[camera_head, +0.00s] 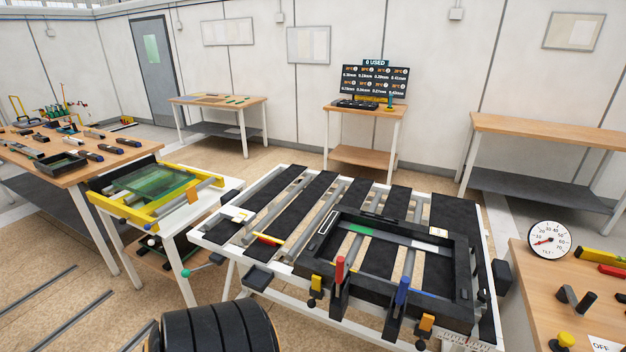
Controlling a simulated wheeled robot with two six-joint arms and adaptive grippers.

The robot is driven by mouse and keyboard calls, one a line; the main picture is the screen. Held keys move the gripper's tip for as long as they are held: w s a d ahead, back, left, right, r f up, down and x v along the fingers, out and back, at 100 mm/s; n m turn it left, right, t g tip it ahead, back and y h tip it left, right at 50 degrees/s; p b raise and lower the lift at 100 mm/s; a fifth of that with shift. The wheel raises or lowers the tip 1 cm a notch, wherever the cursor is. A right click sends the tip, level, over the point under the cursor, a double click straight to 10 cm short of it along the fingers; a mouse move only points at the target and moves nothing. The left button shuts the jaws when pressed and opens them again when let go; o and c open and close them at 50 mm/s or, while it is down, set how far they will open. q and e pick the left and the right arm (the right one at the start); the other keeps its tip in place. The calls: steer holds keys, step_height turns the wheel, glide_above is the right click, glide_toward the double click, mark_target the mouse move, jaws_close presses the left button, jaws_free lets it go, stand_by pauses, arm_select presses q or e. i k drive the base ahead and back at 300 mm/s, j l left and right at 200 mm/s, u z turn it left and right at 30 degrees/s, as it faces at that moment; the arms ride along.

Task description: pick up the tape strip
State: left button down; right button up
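I cannot tell for certain which piece is the tape strip. A short green strip (361,229) lies inside the black rectangular frame (466,249) on the slatted worktable, towards its back. A small red and yellow strip (268,239) lies on the left part of the same table, outside the frame. A narrow dark piece with a white outline (328,222) sits at the frame's back left corner. Neither of my grippers shows in this view.
A yellow frame with green glass (153,184) stands to the left. A wooden bench with a dial gauge (549,239) is at the right. Open floor lies behind.

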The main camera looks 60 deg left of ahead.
mark_target(271, 239)
steer(key=u, duration=2.1)
steer(key=i+j+u, duration=0.1)
steer(key=i+j, duration=0.2)
steer(key=i, duration=0.05)
